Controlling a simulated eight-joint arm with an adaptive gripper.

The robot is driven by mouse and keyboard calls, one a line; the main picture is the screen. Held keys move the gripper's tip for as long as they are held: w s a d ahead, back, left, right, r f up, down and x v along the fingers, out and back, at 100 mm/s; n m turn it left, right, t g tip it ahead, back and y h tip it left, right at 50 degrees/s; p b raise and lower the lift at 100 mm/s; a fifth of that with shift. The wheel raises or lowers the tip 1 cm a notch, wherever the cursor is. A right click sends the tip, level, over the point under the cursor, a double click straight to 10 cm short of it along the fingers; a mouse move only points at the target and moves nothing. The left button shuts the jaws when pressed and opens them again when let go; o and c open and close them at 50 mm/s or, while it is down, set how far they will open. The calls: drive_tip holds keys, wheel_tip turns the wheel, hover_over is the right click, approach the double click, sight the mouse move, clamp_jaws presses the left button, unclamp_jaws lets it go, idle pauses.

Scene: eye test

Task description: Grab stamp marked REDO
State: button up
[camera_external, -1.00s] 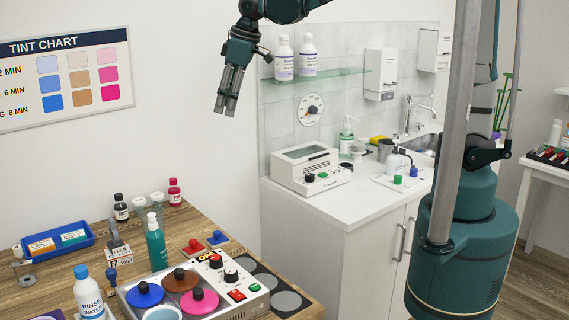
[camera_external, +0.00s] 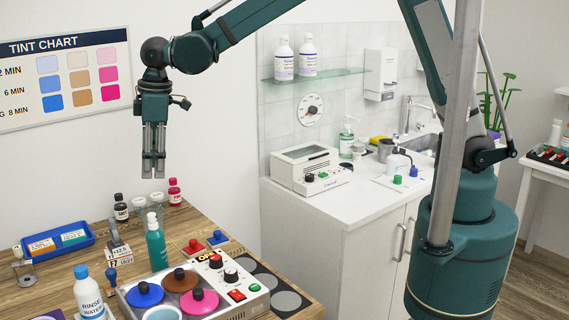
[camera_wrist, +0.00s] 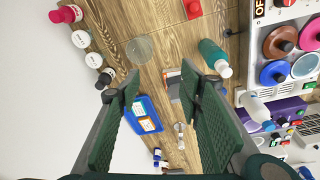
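My gripper (camera_external: 153,177) hangs pointing down in the air over the wooden table in the external view. In the wrist view its two fingers (camera_wrist: 150,86) stand apart with nothing between them. I cannot read REDO on any stamp. Stamp-like pieces in the external view are a red-handled one (camera_external: 193,246) and a blue-handled one (camera_external: 217,238) at the table's back right. Another blue-handled one (camera_external: 111,279) stands left of the control box, near a date stamp (camera_external: 117,253). A red piece also shows at the top of the wrist view (camera_wrist: 193,9).
A teal pump bottle (camera_external: 156,246), a rinse bottle (camera_external: 88,296) and a control box (camera_external: 250,302) with coloured pots crowd the table. A blue tray (camera_external: 85,243) lies at left. Small bottles (camera_external: 121,210) stand at the back. Green (camera_external: 397,180) and blue pieces stand on the white counter.

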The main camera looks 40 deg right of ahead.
drive_tip(key=s+a+f+n, duration=0.2)
drive_tip(key=s+a+f, duration=0.45)
drive_tip(key=a, duration=0.45)
drive_tip(key=n+g+h, duration=0.1)
drive_tip(key=n, duration=0.1)
hover_over(114, 281)
drive_tip(key=f, duration=0.5)
drive_tip(key=w+f, duration=0.1)
drive_tip(key=f, duration=0.2)
drive_tip(key=shift+f, duration=0.25)
drive_tip(key=shift+d+f, duration=0.1)
drive_tip(key=shift+f, duration=1.15)
drive_tip(key=shift+f, duration=0.1)
drive_tip(key=shift+f, duration=2.55)
